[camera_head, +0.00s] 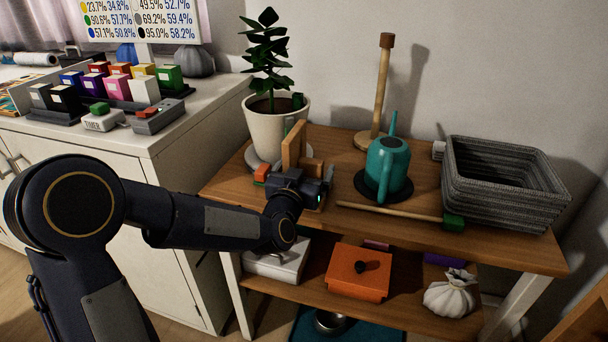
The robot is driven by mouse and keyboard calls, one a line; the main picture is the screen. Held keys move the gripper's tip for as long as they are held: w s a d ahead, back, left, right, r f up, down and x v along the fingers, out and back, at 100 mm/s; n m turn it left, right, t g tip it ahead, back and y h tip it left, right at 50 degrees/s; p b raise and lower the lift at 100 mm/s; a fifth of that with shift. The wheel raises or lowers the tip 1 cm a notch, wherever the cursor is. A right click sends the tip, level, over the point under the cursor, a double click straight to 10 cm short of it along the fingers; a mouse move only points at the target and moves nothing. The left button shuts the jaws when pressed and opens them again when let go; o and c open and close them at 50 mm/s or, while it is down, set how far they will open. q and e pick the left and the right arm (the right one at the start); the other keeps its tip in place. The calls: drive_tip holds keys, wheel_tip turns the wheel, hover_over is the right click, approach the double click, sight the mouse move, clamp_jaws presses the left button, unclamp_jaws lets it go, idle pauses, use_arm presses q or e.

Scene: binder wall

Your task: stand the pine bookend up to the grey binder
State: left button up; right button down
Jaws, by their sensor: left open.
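The pine bookend (292,149) is on the wooden table top, with an upright pale-wood panel and a lower part to its right, just in front of the potted plant. My left gripper (297,182) is right in front of the bookend and covers its lower part. The gripper is open; its fingertips are largely hidden, and I cannot tell whether they touch the wood. I cannot make out a grey binder; the gripper and bookend may hide it. My right gripper is not in view.
A white plant pot (272,127) stands close behind the bookend. A teal watering can (387,165), a wooden upright stand (381,95), a green-ended stick (390,211) and a grey basket (500,185) occupy the table's right side. A small orange item (262,172) sits left of the gripper.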

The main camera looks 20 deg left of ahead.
use_arm(q)
drive_tip(key=shift+c, duration=0.4)
drive_tip(key=c, duration=1.4)
drive_tip(key=shift+r, duration=0.15)
drive_tip(key=shift+c, duration=0.8)
